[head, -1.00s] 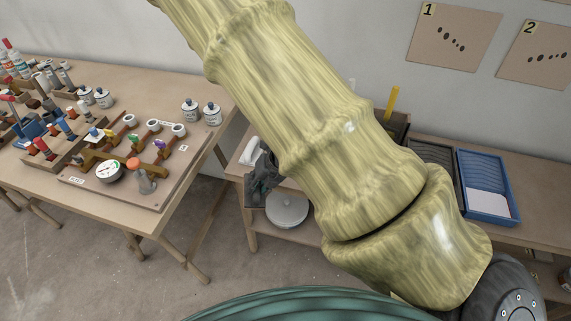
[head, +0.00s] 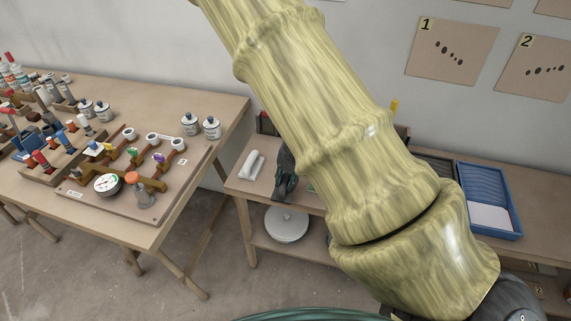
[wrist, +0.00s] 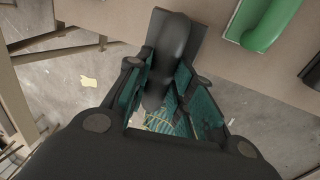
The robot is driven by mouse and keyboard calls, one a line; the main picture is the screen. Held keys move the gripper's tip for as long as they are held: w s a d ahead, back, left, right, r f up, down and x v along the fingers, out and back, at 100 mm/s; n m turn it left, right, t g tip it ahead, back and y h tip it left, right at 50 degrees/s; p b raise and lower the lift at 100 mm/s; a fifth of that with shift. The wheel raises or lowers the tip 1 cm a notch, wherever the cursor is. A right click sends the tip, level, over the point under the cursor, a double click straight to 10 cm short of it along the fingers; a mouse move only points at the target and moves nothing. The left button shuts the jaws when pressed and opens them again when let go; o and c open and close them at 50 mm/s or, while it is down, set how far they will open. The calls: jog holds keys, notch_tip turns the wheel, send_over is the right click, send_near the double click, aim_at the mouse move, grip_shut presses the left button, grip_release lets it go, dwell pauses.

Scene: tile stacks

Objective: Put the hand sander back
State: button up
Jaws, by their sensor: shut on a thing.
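A dark grey hand sander (wrist: 174,48) with a flat base plate is held between the teal-padded fingers of my gripper (wrist: 160,112) in the wrist view. In the head view, my gripper (head: 284,186) and the dark sander show as one dark shape at the front of the side bench (head: 240,186). I cannot tell there whether the sander touches the bench. A white sander (head: 251,164) lies on the bench just left of my gripper. A green sander (wrist: 271,22) lies on the bench in the wrist view. My arm hides much of the bench.
A dark object (wrist: 312,72) shows at the wrist view's right edge. A round white lidded thing (head: 287,224) stands on the lower shelf. A blue tray (head: 489,183) is at the right. The left table (head: 128,228) holds a board, jars and tools.

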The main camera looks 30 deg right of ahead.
jog(key=w+d+p, duration=0.1)
jog(key=w+d, duration=0.1)
jog(key=w, duration=0.1)
jog(key=w+d+p, duration=0.1)
jog(key=w+d, duration=0.1)
jog(key=w, duration=0.1)
jog(key=w+d+f, duration=0.1)
jog(key=w+d, duration=0.1)
jog(key=w, duration=0.1)
jog(key=shift+w+p, duration=0.1)
jog(key=shift+p, duration=0.3)
jog(key=shift+f+p, duration=0.55)
jog(key=shift+f, duration=1.25)
jog(key=shift+c, duration=0.3)
jog(key=o, duration=1)
jog(key=shift+r, duration=0.2)
jog(key=r, duration=0.3)
jog(key=s+d+r+b, duration=0.1)
jog(key=r, duration=0.3)
jog(key=r+b, duration=0.1)
jog(key=r, duration=0.3)
jog(key=shift+s+d+r, duration=0.25)
jog(key=shift+s, duration=0.15)
